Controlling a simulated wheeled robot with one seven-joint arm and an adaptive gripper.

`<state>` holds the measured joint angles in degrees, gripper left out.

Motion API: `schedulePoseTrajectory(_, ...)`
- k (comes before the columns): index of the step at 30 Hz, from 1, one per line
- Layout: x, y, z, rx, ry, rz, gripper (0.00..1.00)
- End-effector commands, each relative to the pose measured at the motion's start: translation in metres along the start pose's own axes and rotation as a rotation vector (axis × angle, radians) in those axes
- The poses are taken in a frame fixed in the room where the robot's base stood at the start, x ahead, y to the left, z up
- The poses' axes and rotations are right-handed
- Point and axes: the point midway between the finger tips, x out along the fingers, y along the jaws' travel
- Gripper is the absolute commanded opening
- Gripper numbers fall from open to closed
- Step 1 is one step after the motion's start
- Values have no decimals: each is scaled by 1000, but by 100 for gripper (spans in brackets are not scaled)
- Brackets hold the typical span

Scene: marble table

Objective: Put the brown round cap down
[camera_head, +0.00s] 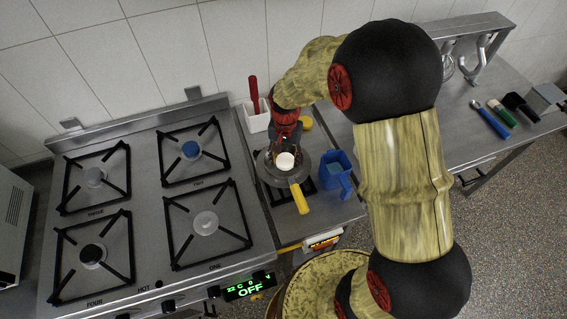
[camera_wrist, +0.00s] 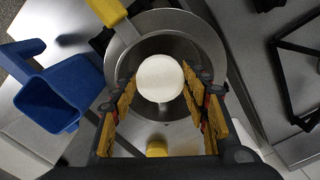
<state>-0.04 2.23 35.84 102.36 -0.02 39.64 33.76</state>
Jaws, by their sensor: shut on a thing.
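A pale cream round thing (camera_wrist: 160,78), seemingly the cap although it does not look brown, is between the fingertips of my gripper (camera_wrist: 160,88) in the wrist view. The fingers are shut on it at both sides. In the head view my gripper (camera_head: 284,148) points down with the pale round thing (camera_head: 285,161) at its tips. Both appear over a grey metal pan (camera_head: 271,173), which also shows in the wrist view (camera_wrist: 207,38). I cannot tell whether the round thing touches the pan.
The pan's yellow handle (camera_head: 299,198) points frontward. A blue jug (camera_head: 336,176) stands close to its right. A yellow thing (camera_head: 306,123) and a white container (camera_head: 256,119) are behind. A stove (camera_head: 150,205) lies left; steel counter (camera_head: 455,125) at right has free room.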

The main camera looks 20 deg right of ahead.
Motion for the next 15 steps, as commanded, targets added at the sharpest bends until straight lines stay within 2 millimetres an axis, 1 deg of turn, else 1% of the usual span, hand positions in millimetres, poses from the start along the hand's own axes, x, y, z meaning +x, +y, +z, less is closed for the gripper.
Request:
schedulePoseTrajectory(1,6,-3,-3,0,0,0,15)
schedulePoseTrajectory(8,15,-8,-10,0,0,0,15)
schedulePoseTrajectory(15,46,-9,-11,0,-1,1,15)
